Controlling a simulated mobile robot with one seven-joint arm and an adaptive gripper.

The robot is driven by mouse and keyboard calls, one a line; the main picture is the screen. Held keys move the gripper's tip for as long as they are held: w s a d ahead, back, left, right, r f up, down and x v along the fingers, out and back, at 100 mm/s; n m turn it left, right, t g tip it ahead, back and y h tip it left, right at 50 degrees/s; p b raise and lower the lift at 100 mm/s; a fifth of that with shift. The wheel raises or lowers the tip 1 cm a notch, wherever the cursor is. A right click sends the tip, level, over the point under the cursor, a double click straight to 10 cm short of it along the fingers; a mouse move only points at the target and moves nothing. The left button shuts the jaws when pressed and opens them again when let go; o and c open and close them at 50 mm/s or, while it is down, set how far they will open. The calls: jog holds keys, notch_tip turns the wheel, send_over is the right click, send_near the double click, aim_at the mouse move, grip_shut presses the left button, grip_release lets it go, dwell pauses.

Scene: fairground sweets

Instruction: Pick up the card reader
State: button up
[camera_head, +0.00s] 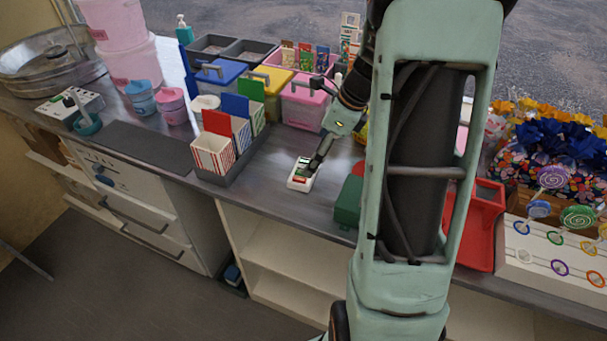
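The card reader (299,183) is a small white device with a reddish patch and a dark green area on top. It lies flat on the grey counter, near the front edge, right of the striped boxes. My gripper (317,166) points down over its far right end, with the fingertips at or just above it. The fingers are small and dark here, so I cannot tell whether they touch the reader or how far apart they are. My arm comes in from the right and hides part of the counter behind it.
Striped paper boxes in a grey holder (228,176) stand close on the left. Lidded tubs, including a pink one (303,103), stand behind. A green box (347,203) and a red tray (482,228) are to the right. Bare counter (262,190) surrounds the reader.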

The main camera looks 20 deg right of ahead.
jog(key=shift+b+x, duration=0.3)
jog(key=shift+x, duration=2.8)
jog(key=shift+s+a, duration=0.2)
jog(key=shift+c, duration=0.6)
jog(key=c, duration=1.2)
jog(key=shift+r, duration=0.2)
jog(key=shift+c, duration=0.2)
